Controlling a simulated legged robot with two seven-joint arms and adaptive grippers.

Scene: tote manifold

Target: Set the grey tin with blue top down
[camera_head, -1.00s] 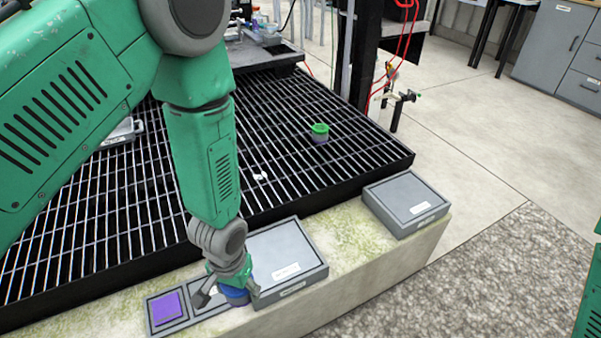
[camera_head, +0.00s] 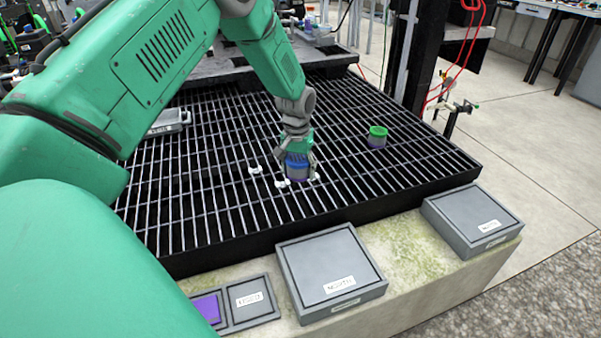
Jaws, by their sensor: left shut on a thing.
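The grey tin with blue top (camera_head: 298,174) is upright over the black grating, between my left gripper's fingers. My left gripper (camera_head: 298,162) reaches down from above and is shut on the tin. I cannot tell whether the tin's underside touches the grating (camera_head: 215,215). My right gripper is not in view.
A green-topped tin (camera_head: 377,137) stands on the grating to the right. In front, on the stone ledge, are a grey lidded box (camera_head: 330,268), another box (camera_head: 470,218) at right, and a small two-part tray (camera_head: 252,300) with a purple square (camera_head: 208,308). Much of the grating is clear.

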